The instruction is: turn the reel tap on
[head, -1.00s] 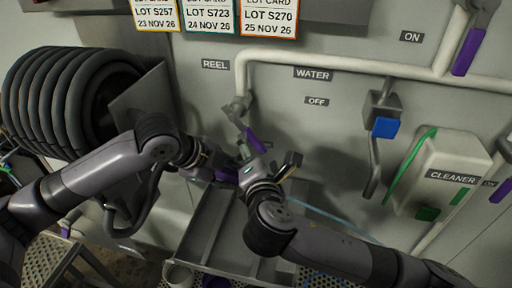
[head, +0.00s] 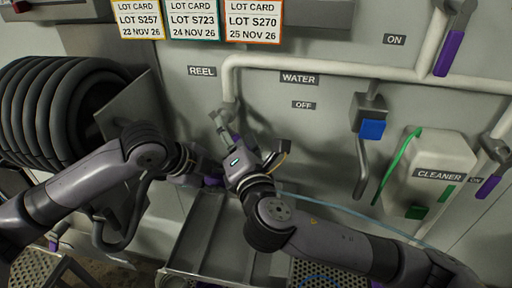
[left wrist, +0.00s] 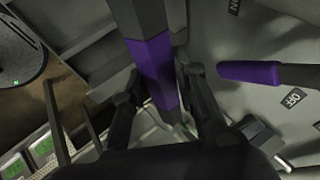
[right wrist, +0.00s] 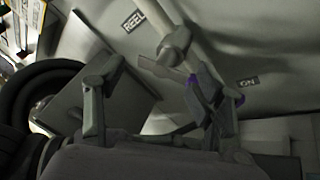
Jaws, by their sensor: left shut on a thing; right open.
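The reel tap (head: 229,110) sits on the pipe end under the REEL label. Its lever points down, with a purple grip (head: 235,137) mostly hidden by my right gripper (head: 248,140). The tap body shows in the right wrist view (right wrist: 175,48). My right gripper (right wrist: 155,85) is open; the lever passes close by its right finger, and contact cannot be told. My left gripper (head: 208,180), lower, is shut on a dark bar with a purple band (left wrist: 153,62). A purple lever grip (left wrist: 250,73) shows right of that bar.
An OFF label (head: 303,105) is right of the tap; an ON label (right wrist: 248,82) shows in the right wrist view. A hose reel (head: 50,110) stands left. A grey trough (head: 195,235) lies below.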

